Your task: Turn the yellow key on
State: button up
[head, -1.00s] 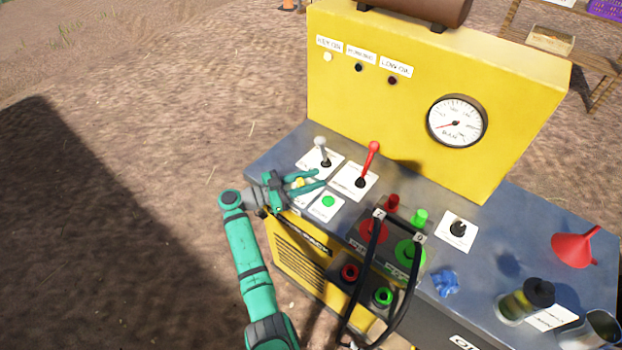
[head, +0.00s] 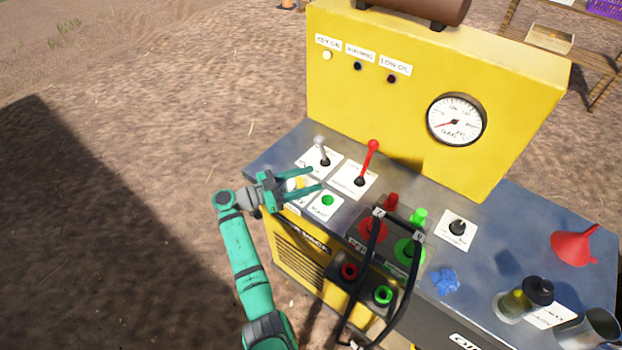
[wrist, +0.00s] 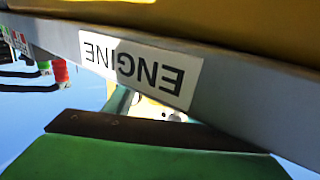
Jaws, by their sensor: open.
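The yellow key (head: 299,183) is a small yellow spot on a white plate at the near left corner of the machine's grey top. My gripper (head: 317,179) is open, with its two green fingers reaching over the panel on either side of the key. The key is partly hidden by the gripper, and I cannot tell whether the fingers touch it. In the wrist view a green part of my gripper fills the bottom, below an ENGINE label (wrist: 140,68) that appears upside down. The KEY ON lamp (head: 327,56) looks pale.
A green button (head: 327,200) lies just right of the key. A grey lever (head: 321,147) and a red-knobbed lever (head: 369,160) stand behind the fingers.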

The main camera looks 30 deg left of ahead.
jog(key=v, duration=0.9)
jog(key=shift+s+a, duration=0.1)
jog(key=shift+s, duration=0.05)
